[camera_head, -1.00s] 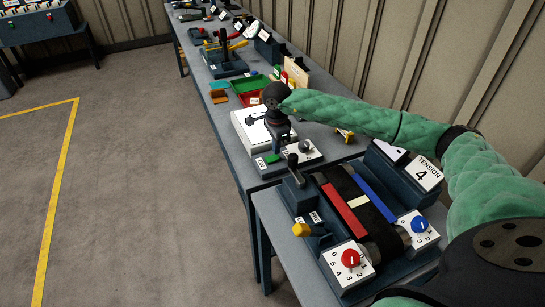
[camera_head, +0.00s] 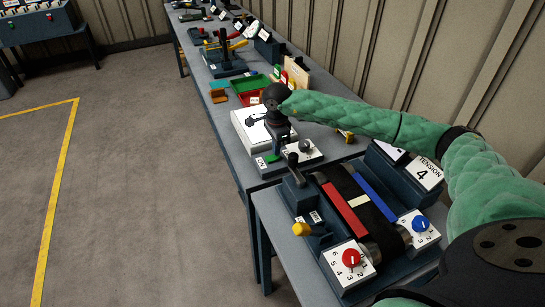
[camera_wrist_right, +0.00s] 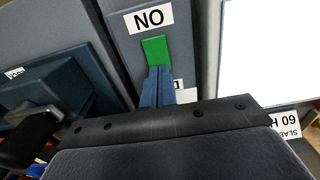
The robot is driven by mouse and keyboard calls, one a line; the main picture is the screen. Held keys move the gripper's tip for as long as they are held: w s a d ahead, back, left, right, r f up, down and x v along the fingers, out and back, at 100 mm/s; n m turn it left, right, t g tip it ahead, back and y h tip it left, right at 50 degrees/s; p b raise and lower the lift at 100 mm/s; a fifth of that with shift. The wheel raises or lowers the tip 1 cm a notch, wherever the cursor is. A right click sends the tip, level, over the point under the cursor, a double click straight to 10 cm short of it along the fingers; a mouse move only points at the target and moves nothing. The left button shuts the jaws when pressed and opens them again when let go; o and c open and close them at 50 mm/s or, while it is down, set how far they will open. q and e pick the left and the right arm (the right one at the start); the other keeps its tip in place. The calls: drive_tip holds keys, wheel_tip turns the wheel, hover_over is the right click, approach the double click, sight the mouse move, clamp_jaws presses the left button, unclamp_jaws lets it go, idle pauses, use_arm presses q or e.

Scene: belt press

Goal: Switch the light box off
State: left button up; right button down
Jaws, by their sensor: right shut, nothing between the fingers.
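The light box shows a bright white panel (camera_head: 243,124) in the head view, and the panel also fills the upper right of the right wrist view (camera_wrist_right: 268,50). Beside it, a grey strip carries a green switch (camera_wrist_right: 155,50) under a label that reads "NO" as seen in that view. The switch shows small in the head view (camera_head: 272,158). My right gripper (camera_wrist_right: 157,82) is shut and empty, its fingertips at the lower edge of the green switch. They hide part of a second label. I cannot tell whether they touch the switch. My left gripper is not in view.
A belt press with a red knob (camera_head: 350,259) and a blue knob (camera_head: 420,224) stands at the near end. A small lever unit (camera_head: 305,147) is close to my right gripper. Green and red trays (camera_head: 250,83) lie beyond. The floor at left is clear.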

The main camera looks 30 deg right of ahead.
drive_tip(key=shift+f+b, duration=0.45)
drive_tip(key=shift+f, duration=0.1)
idle(0.4)
drive_tip(key=shift+r, duration=0.15)
drive_tip(key=shift+r+p, duration=0.5)
drive_tip(key=shift+r, duration=2.9)
